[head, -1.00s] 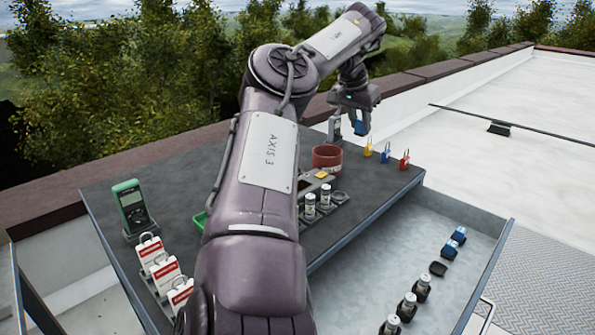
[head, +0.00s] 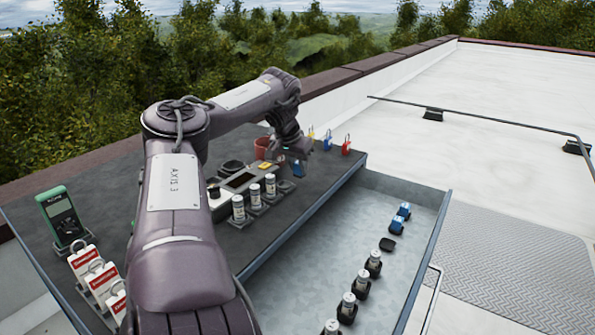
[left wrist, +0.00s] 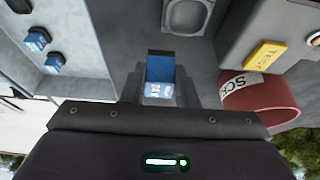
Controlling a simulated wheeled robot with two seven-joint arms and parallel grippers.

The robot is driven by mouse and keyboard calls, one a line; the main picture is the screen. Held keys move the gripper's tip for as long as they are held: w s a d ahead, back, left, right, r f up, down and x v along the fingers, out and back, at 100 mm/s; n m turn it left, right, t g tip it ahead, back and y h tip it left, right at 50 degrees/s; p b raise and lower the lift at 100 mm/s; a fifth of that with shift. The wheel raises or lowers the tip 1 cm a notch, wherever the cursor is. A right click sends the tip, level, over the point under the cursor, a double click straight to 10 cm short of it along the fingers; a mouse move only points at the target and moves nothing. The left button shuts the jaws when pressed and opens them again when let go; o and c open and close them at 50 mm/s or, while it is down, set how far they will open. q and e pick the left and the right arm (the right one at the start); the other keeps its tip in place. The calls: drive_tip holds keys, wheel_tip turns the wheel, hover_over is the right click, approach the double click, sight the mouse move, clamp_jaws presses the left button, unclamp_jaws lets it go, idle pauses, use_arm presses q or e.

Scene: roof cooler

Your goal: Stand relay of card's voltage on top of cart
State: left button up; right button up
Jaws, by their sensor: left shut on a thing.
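My left gripper (head: 297,162) is shut on a blue relay (head: 298,170) low over the cart top near its right edge. In the left wrist view the relay (left wrist: 159,76) sits between the fingers, its white label partly legible as "24". I cannot tell whether it touches the surface. The dark grey cart top (head: 290,212) spreads below. Two other blue relays (head: 404,210) stand in the open drawer and also show in the left wrist view (left wrist: 37,39). The card is not clearly identifiable. My right gripper is not in view.
A red scrap cup (left wrist: 262,102) and a yellow test tag (left wrist: 265,55) are close to the gripper. White cylinders (head: 254,197) stand in holders nearby. The drawer (head: 340,215) holds several capacitors and an empty socket (head: 387,244).

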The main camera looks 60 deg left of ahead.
use_arm(q)
drive_tip(key=shift+f, duration=1.45)
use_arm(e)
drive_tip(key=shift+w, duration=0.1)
use_arm(q)
drive_tip(key=o, duration=1)
drive_tip(key=shift+f, duration=0.1)
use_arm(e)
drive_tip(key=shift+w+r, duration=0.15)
use_arm(q)
drive_tip(key=shift+s+r, duration=0.1)
drive_tip(key=shift+r, duration=0.45)
drive_tip(key=v, duration=0.7)
approach(297, 172)
drive_tip(key=shift+v, duration=0.8)
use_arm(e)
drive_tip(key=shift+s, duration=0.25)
